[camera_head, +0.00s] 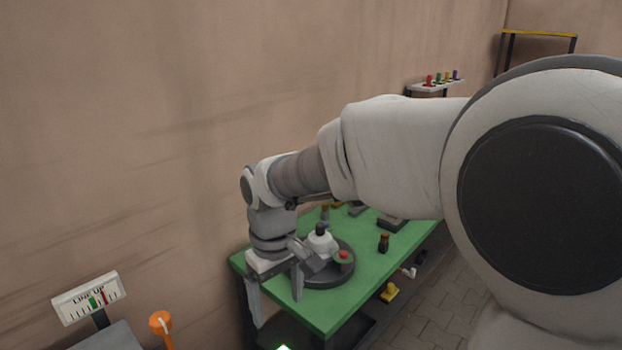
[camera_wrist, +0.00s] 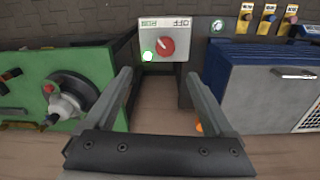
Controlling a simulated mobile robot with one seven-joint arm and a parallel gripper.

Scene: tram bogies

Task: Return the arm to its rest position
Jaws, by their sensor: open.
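My arm reaches out from the right in the head view, its wrist bent so that my gripper (camera_head: 275,290) points down at the near left corner of the green-topped table (camera_head: 312,308). The gripper is open, with nothing between its fingers. In the wrist view my gripper (camera_wrist: 158,80) has its two fingers spread. Beyond the fingertips is a panel with a red rotary knob (camera_wrist: 166,46), lettered OFF and RUN, and a lit green lamp (camera_wrist: 148,56). The fingers appear apart from the knob.
A dark round turntable (camera_head: 330,272) with a white and red fitting stands on the table close to my gripper. A gauge (camera_head: 88,298) and an orange handle (camera_head: 161,323) are at lower left. A blue cabinet (camera_wrist: 245,85) stands at right in the wrist view.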

